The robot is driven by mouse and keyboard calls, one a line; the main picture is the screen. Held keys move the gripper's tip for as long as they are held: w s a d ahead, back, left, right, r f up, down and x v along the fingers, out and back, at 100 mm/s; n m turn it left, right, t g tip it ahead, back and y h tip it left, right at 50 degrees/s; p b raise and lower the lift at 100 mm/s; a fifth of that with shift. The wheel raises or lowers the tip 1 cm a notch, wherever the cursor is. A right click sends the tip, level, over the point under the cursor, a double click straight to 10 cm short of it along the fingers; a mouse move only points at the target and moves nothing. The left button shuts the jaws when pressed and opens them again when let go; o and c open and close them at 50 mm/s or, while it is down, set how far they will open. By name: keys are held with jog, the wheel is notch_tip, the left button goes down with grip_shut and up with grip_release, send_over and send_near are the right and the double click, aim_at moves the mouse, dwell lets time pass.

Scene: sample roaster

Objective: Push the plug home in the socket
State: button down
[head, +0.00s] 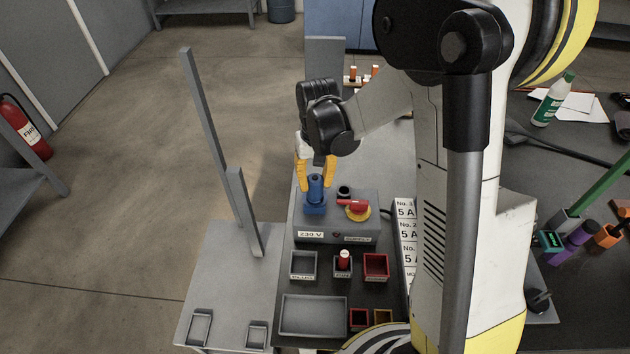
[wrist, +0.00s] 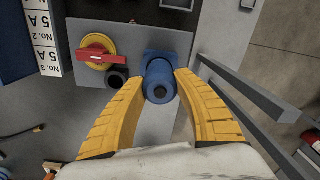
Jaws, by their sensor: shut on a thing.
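The blue plug (head: 315,187) stands upright over the blue socket (head: 314,209) on top of the grey supply box (head: 345,228). My gripper (head: 316,184), with yellow fingers, comes down from above and is shut on the plug. In the wrist view the plug (wrist: 160,88) sits between the two fingertips (wrist: 161,85), its round end facing the camera. The square flange of the socket (wrist: 153,59) shows just beyond it. The plug appears lined up with the socket, but I cannot tell how deep it sits.
Beside the socket are a red rotary switch (head: 353,204) on a yellow disc and a black round fitting (head: 344,191). Small bins, including a red one (head: 376,267), stand before the box. A grey upright post (head: 220,150) rises to the left. Number cards (head: 406,235) lie to the right.

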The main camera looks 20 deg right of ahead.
jog(key=shift+f, duration=0.2)
jog(key=c, duration=0.9)
grip_release()
jog(key=shift+r, duration=0.1)
jog(key=shift+c, duration=0.2)
notch_tip(320, 180, up, 12)
jog(key=shift+d, duration=0.15)
